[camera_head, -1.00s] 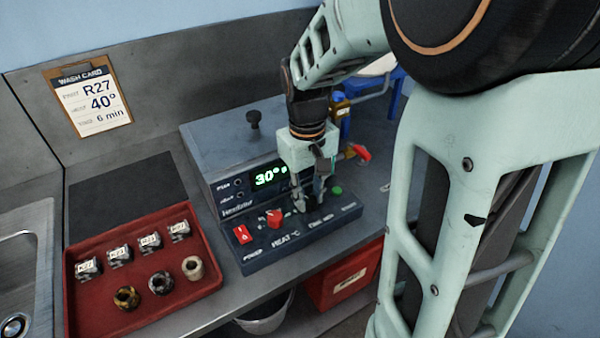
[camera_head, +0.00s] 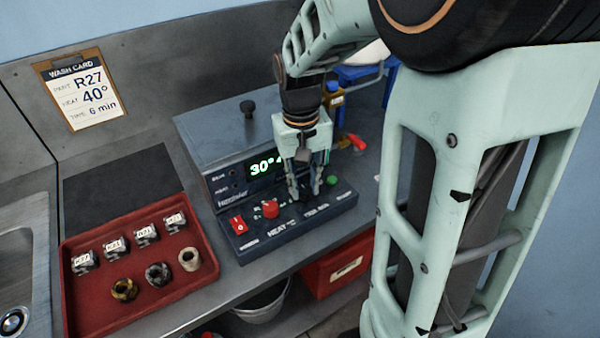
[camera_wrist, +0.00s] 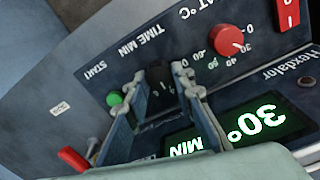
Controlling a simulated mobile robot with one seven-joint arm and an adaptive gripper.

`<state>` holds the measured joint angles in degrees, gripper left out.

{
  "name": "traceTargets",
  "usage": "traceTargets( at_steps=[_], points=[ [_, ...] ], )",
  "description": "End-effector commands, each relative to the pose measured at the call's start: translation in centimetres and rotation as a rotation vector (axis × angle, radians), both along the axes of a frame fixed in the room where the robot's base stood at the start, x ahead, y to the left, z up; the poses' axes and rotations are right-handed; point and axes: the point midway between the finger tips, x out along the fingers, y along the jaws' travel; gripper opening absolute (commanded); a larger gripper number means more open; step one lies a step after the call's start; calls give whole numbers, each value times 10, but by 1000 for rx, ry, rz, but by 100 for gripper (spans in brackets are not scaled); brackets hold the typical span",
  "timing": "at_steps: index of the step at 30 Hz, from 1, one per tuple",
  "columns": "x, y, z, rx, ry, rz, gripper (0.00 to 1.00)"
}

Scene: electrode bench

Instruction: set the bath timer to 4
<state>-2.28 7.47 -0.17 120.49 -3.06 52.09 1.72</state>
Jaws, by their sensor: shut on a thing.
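The bath timer is the black TIME MIN knob (camera_wrist: 158,82) on the bath's sloped control panel (camera_wrist: 75,85). My gripper (camera_head: 304,194) points down over the panel, its fingers closed on either side of this knob. The wrist view shows the two fingertips (camera_wrist: 162,80) at the knob's sides. In the head view the fingers hide the knob. The lit green display (camera_head: 263,167) reads 30°, followed by a partly hidden digit that looks like a 4. The wrist view shows MIN on it, with the digit hidden by a finger.
The red HEAT knob (camera_head: 270,208) and red power switch (camera_head: 237,224) lie left of my gripper; the green START button (camera_head: 331,180) lies right. A red tray (camera_head: 190,283) holds labelled blocks and rings. The wash card (camera_head: 82,92) reads R27, 40°, 6 min.

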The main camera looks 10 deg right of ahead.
Motion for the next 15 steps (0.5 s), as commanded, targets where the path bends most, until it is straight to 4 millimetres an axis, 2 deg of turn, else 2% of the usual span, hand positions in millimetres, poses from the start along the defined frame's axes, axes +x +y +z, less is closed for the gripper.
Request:
traceTargets(
  at_steps=[2,3,6,7,15],
  points=[
    [0,0,0,0,-1,1,0],
    [0,0,0,0,-1,1,27],
    [0,0,0,0,-1,1,38],
    [0,0,0,0,-1,1,40],
    [0,0,1,0,-1,1,40]
  ],
)
